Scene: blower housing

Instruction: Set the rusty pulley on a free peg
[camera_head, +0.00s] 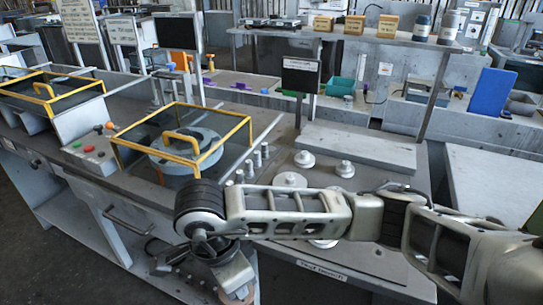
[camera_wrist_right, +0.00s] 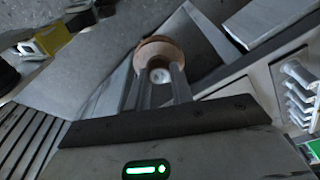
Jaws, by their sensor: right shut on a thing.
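The rusty pulley (camera_wrist_right: 158,46) is a copper-brown disc with a pale centre, held between the two fingers of my right gripper (camera_wrist_right: 160,78) in the wrist view. In the head view my right gripper (camera_head: 228,280) is low at the bottom edge, in front of the bench, and the pulley's brown rim (camera_head: 240,296) shows below it. A row of several short metal pegs (camera_head: 252,166) stands on the bench, well above the gripper in the picture. Similar upright pegs (camera_wrist_right: 300,92) show at the right of the wrist view. My left gripper is not in view.
Several pale pulleys (camera_head: 345,169) sit on the grey board right of the pegs. A yellow-framed clear cover (camera_head: 180,140) over a round housing stands left of them. My right arm crosses the bench front and hides part of the board. A black sign (camera_head: 301,77) rises behind.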

